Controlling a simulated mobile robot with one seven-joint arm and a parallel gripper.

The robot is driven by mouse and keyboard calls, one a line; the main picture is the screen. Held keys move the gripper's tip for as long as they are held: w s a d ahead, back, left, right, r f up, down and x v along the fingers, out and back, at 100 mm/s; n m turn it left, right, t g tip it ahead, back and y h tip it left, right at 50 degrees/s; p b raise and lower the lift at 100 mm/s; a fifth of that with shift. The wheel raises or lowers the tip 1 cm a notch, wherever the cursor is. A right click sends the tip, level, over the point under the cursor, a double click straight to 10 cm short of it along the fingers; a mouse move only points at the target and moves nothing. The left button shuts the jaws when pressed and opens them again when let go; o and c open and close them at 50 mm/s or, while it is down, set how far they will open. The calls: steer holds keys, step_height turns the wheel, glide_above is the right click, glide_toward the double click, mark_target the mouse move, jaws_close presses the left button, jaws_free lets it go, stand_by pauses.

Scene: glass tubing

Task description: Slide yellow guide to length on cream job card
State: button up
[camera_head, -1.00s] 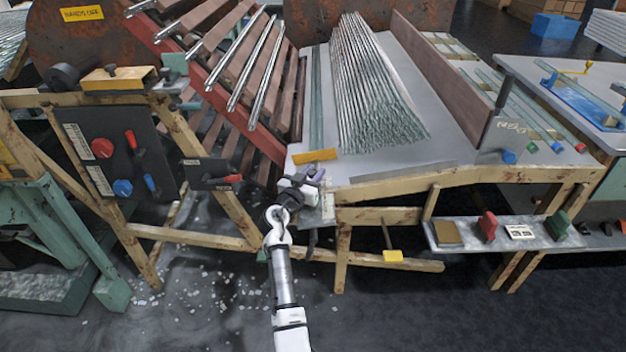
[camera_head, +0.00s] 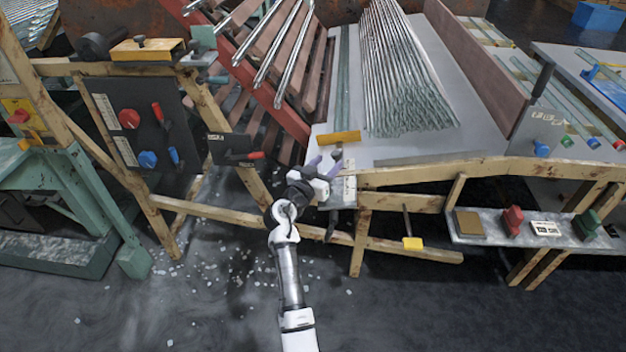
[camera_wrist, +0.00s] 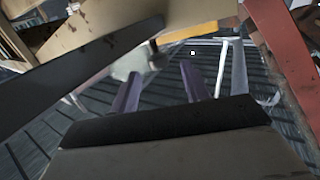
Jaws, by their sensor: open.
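The yellow guide (camera_head: 338,138) is a short bar lying across the front end of the left glass strips on the grey table. It also shows in the wrist view (camera_wrist: 198,33), partly hidden. My gripper (camera_head: 324,167) is at the table's front left corner, in front of the guide and apart from it. Its purple fingers (camera_wrist: 163,80) are spread, with nothing between them. A pale marked card (camera_head: 349,188) is at the table's front edge beside my gripper. Another pale card (camera_head: 545,228) lies on the low shelf. I cannot tell which is the cream job card.
Many thin glass tubes (camera_head: 405,85) lie on the table (camera_head: 470,125). A sloping red-edged rack (camera_head: 268,98) is close on the left. A dark control panel (camera_head: 140,130) stands farther left. The low shelf (camera_head: 490,237) holds small blocks. The floor in front is open.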

steer(key=v, duration=0.7)
steer(key=shift+s+a+b, duration=0.15)
steer(key=shift+s+b, duration=0.15)
steer(key=shift+b, duration=0.05)
